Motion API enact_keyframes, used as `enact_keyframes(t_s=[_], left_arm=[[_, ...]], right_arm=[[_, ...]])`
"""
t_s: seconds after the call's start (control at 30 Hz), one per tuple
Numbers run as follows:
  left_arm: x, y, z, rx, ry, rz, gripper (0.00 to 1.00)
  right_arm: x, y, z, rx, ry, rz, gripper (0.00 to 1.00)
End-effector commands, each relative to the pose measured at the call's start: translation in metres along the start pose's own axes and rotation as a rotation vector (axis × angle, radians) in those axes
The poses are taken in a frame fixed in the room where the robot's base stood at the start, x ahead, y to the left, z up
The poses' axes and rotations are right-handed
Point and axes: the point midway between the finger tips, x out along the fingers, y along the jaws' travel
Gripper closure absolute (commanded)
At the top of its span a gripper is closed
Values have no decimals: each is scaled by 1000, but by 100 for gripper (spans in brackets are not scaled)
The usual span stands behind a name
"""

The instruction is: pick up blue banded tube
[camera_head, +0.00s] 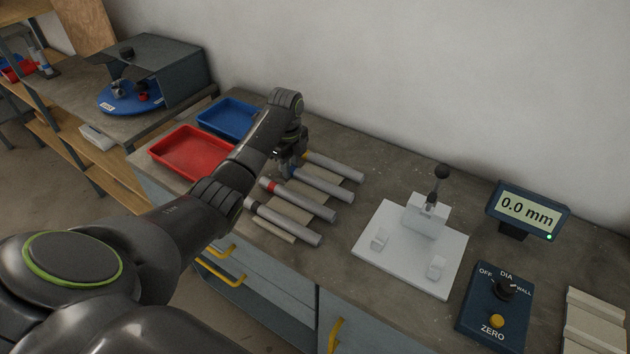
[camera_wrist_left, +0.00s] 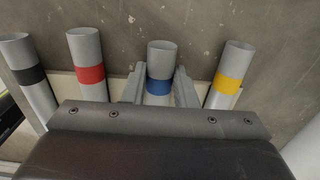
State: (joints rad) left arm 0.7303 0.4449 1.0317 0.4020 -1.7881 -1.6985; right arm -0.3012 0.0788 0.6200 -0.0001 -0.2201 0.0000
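The blue banded tube (camera_head: 328,186) lies in a row of grey tubes on the bench, its banded end near my left gripper (camera_head: 290,172). In the left wrist view the tube (camera_wrist_left: 161,58) has its blue band between the two fingers of my left gripper (camera_wrist_left: 159,84). The fingers stand on either side of it, with what look like narrow gaps, so the gripper appears open around the tube. My left arm and gripper hide part of the tube's banded end in the head view. My right gripper is not in view.
The red-banded tube (camera_wrist_left: 88,60) and yellow-banded tube (camera_wrist_left: 233,65) lie close on either side; a black-banded tube (camera_wrist_left: 22,60) is farther left. A red tray (camera_head: 190,153) and blue tray (camera_head: 226,117) stand at left. A white fixture plate (camera_head: 400,262) and gauge display (camera_head: 527,211) are right.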

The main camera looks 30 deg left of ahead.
Motion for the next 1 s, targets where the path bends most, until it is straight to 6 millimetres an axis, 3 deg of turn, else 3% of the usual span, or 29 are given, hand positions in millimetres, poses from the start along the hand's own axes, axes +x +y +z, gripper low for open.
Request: enact_keyframes(t_s=[0.03, 0.17, 0.47, 0.57, 0.83, 0.9, 1.0], left_arm=[[0, 0, 0, 0, 0, 0, 82], [0, 0, 0, 0, 0, 0, 99], [-5, -1, 0, 0, -1, -2, 100], [-17, -1, 0, 0, -2, -5, 100], [-77, -1, 1, 0, -2, -6, 100], [-90, 0, 0, 0, 0, 0, 100], [-97, 0, 0, 0, 0, 1, 100]], right_arm=[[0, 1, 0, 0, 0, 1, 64], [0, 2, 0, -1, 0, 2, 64], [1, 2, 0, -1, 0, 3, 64], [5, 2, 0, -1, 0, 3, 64], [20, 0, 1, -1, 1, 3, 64], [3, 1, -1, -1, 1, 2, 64], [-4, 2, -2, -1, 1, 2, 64]])
